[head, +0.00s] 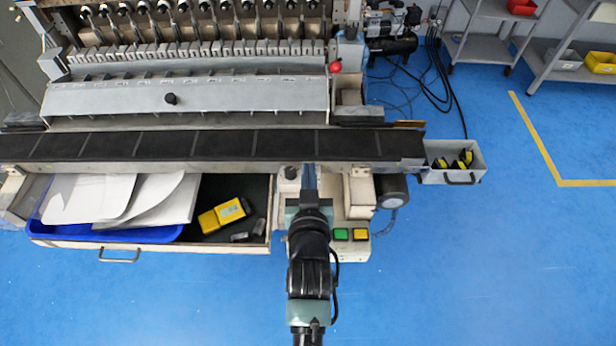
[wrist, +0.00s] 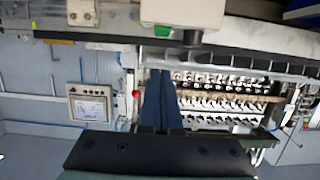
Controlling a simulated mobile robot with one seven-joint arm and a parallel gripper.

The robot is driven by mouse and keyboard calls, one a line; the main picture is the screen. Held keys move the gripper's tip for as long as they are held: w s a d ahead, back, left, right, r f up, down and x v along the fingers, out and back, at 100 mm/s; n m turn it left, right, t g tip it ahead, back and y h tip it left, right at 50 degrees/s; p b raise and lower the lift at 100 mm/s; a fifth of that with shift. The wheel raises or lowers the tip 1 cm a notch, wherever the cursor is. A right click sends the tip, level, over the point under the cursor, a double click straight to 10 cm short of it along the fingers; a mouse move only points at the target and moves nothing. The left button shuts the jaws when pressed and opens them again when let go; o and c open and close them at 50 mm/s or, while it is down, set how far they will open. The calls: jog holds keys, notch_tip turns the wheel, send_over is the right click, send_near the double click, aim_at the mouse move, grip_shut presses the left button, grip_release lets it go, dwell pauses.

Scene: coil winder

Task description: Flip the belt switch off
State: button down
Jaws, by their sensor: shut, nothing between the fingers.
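The dark conveyor belt (head: 225,144) runs across the front of the coil winder. A pale control box (head: 350,254) with a green button (head: 340,234) and a yellow button (head: 360,234) sits below it, right of my arm. A small pale fitting with a dark top (head: 290,173) is just left of my gripper; I cannot tell whether it is the belt switch. My gripper (head: 309,169) is shut and empty, at the belt's front edge. Its blue fingers (wrist: 158,75) stand together in the wrist view. My arm hides part of the machine front, and no switch position can be read.
An open drawer (head: 120,246) with a blue tray, white sheets and a yellow device (head: 223,215) lies left of my arm. A metal bin (head: 454,174) stands at the belt's right end. A screen panel (wrist: 89,104) shows in the wrist view.

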jog(key=s+b, duration=0.1)
jog(key=s, duration=0.8)
jog(key=shift+s+b, duration=0.3)
jog(key=shift+b, duration=0.05)
jog(key=w+r+t, duration=0.3)
jog(key=w+r, duration=0.1)
jog(key=r, duration=1.1)
jog(key=w+r+t, duration=0.3)
jog(key=r, duration=1.3)
jog(key=s+r+t, duration=0.3)
jog(key=s+r, duration=0.2)
jog(key=r, duration=0.7)
jog(key=s+r+t, duration=0.3)
jog(key=s+r, duration=0.2)
jog(key=r, duration=0.7)
jog(key=shift+s+a, duration=0.1)
